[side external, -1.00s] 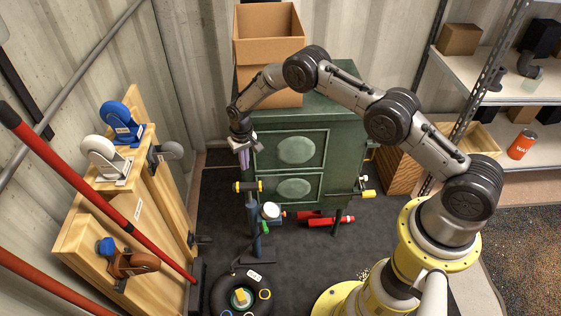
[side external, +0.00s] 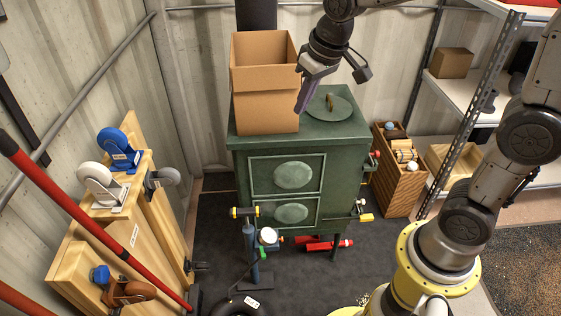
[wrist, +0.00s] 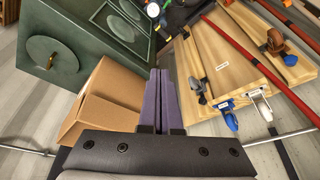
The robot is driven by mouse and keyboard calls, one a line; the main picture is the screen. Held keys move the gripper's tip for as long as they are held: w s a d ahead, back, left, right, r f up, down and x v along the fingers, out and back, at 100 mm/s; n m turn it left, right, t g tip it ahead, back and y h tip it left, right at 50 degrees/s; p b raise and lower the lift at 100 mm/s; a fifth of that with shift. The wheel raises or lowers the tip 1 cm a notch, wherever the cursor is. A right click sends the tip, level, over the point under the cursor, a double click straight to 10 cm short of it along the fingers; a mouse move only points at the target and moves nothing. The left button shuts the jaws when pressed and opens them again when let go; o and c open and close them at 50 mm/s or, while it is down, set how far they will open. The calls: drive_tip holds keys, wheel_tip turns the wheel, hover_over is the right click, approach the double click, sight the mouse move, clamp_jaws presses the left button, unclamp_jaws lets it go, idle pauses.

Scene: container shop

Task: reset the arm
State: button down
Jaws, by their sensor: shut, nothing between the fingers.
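My gripper (side external: 303,98) has purple fingers pressed together with nothing between them. In the side external view it hangs above the green stove, by the right side of the open cardboard box (side external: 266,105). I cannot tell whether it touches the box. In the wrist view the closed fingers (wrist: 160,98) point forward, and the box (wrist: 104,97) lies just left of them. The green stove (side external: 292,175) stands under the box, with a round lid and handle (side external: 330,105) on its top.
Wooden boards with casters (side external: 150,220) and a red pole (side external: 90,218) stand on the left. A wooden crate (side external: 398,180) and metal shelving (side external: 475,110) stand on the right. A black stovepipe (side external: 257,16) rises behind the box. The dark floor mat (side external: 300,270) has free room in front.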

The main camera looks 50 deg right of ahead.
drive_tip(key=s+n+t, duration=0.1)
drive_tip(key=s, duration=1.9)
drive_tip(key=shift+d+r+t, duration=0.15)
drive_tip(key=shift+d+t, duration=0.1)
drive_tip(key=shift+t, duration=0.15)
drive_tip(key=c, duration=1.5)
unclamp_jaws()
drive_tip(key=shift+c, duration=0.2)
